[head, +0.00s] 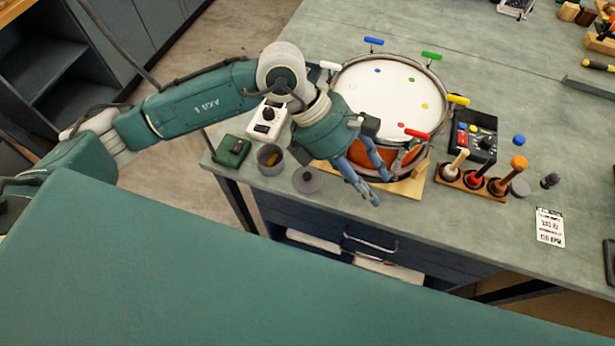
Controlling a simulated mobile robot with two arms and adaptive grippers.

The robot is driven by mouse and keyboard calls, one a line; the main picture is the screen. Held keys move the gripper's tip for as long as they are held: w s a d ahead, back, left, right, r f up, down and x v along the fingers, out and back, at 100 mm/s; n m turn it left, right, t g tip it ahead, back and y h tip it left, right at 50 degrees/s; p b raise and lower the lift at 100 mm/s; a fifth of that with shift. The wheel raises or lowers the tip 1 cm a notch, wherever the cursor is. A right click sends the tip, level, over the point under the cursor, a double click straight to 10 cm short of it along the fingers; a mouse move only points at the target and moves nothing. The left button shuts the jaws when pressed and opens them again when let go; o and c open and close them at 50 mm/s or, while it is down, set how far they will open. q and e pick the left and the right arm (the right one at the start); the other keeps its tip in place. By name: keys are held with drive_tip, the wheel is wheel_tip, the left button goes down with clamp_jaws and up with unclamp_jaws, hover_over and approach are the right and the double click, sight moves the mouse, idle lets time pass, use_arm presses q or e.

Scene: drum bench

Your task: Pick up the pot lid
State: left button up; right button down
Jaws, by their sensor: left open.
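The pot lid (308,180) is a small dark grey disc with a round knob on top. It lies flat on the bench near its front edge, beside an open grey pot (270,160). My left gripper (381,188) is open, with its blue-grey fingers pointing down and to the right. It is to the right of the lid, in front of the drum, and apart from the lid. Nothing shows between its fingers. My right gripper is out of view.
A drum (390,95) with coloured tuning keys stands on a wooden base (408,188) behind my left gripper. A green box (232,151) and a white device (267,121) are left of the lid. Mallets in a wooden rack (470,182) and a black tray (484,143) are at right.

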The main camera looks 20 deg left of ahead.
use_arm(q)
drive_tip(key=w+a+f+t+y, duration=0.1)
drive_tip(key=w+a+f+y, duration=0.15)
drive_tip(key=a, duration=0.55)
drive_tip(key=w+a+f+y, duration=0.1)
drive_tip(key=w+a+y, duration=0.25)
drive_tip(key=a, duration=0.35)
drive_tip(key=p, duration=0.2)
hover_over(307, 175)
drive_tip(key=f, duration=0.4)
drive_tip(key=shift+s+a+f, duration=0.15)
drive_tip(key=shift+a+f, duration=0.15)
drive_tip(key=shift+f, duration=0.4)
drive_tip(key=shift+f+p, duration=0.25)
drive_tip(key=shift+p, duration=0.1)
drive_tip(key=f+p, duration=0.1)
drive_tip(key=f, duration=0.1)
drive_tip(key=f+p, duration=0.1)
drive_tip(key=shift+d+f, duration=0.2)
drive_tip(key=shift+f, duration=0.15)
drive_tip(key=shift+f+t, duration=0.3)
drive_tip(key=shift+f, duration=0.2)
clamp_jaws()
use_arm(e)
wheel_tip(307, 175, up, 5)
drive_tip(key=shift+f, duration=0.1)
